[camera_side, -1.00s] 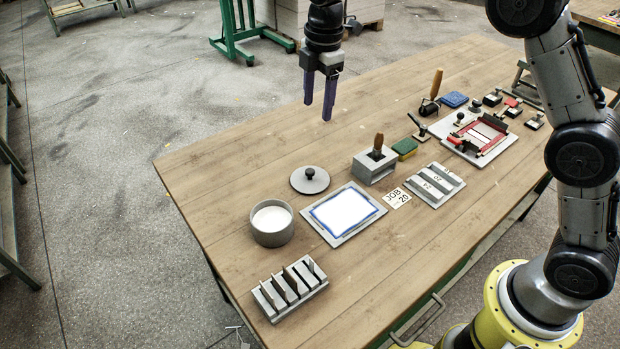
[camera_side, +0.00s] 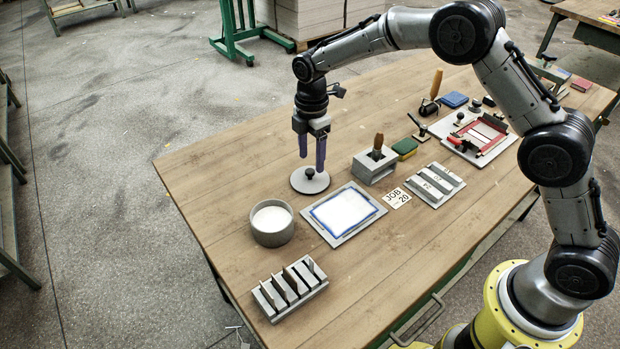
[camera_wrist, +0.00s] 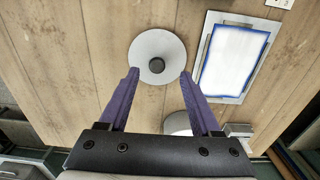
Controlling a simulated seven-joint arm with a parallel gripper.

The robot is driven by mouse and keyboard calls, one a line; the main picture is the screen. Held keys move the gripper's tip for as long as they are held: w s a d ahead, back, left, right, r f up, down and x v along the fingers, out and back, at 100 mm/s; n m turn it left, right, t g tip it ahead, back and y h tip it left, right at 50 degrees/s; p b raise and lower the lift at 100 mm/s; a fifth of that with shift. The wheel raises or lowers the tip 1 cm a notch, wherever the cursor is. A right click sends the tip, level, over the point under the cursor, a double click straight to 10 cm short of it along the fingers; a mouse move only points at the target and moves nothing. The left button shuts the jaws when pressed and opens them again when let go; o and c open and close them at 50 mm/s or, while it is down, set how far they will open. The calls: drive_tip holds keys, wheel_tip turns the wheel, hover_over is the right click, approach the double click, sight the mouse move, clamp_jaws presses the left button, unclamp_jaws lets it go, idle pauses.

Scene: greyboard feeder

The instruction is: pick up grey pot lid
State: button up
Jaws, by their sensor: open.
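The grey pot lid (camera_side: 304,184) is a round flat disc with a dark knob, lying on the wooden table behind the white-filled pot. In the wrist view the lid (camera_wrist: 144,48) lies just beyond the fingertips, with its knob roughly centred between them. My gripper (camera_side: 311,166) is open and empty, its purple fingers pointing down just above the lid's far part. It also shows in the wrist view (camera_wrist: 160,74), with the two fingers spread apart. From the side I cannot tell whether the fingertips touch the lid.
The grey pot (camera_side: 271,236) with white contents stands in front of the lid. A board with a blue-framed white sheet (camera_side: 345,213) lies to the right. A grey block with a wooden-handled tool (camera_side: 375,166) stands further right. The table left of the lid is clear.

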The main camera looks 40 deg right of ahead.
sight(310, 170)
drive_tip(key=shift+w+f, duration=0.2)
drive_tip(key=shift+f, duration=1.75)
clamp_jaws()
